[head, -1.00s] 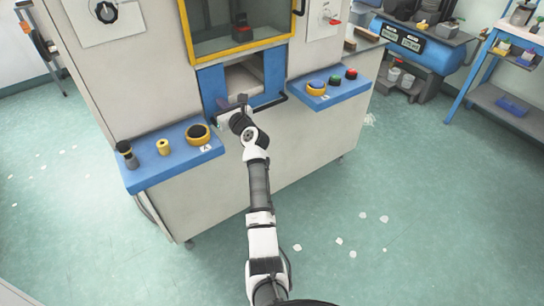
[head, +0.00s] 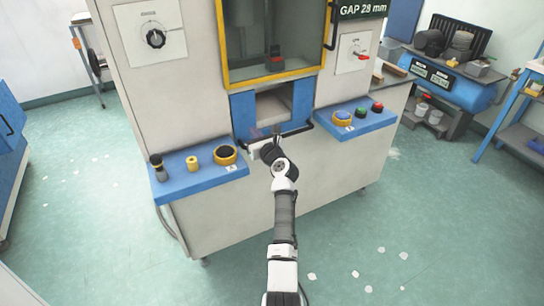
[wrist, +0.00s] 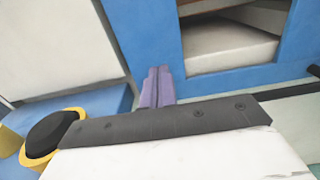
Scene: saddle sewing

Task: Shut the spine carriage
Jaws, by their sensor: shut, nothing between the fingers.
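The spine carriage sits in the blue-framed opening in the front of the machine. A pale slab or bed (head: 273,108) shows inside the opening. A black bar handle (head: 298,130) runs across below it, standing out a little from the blue front. My gripper (head: 262,132) is at the left half of this handle, in front of the opening. In the wrist view its purple fingers (wrist: 157,86) are together and empty, pointing at the blue front (wrist: 135,30), left of the opening with the pale bed (wrist: 228,48). I cannot tell whether the fingers touch the handle.
Blue control shelves jut out on both sides: the left one (head: 200,176) with knobs and a yellow-ringed black button (head: 225,155), the right one (head: 352,124) with several buttons. A yellow-framed window (head: 275,75) is above.

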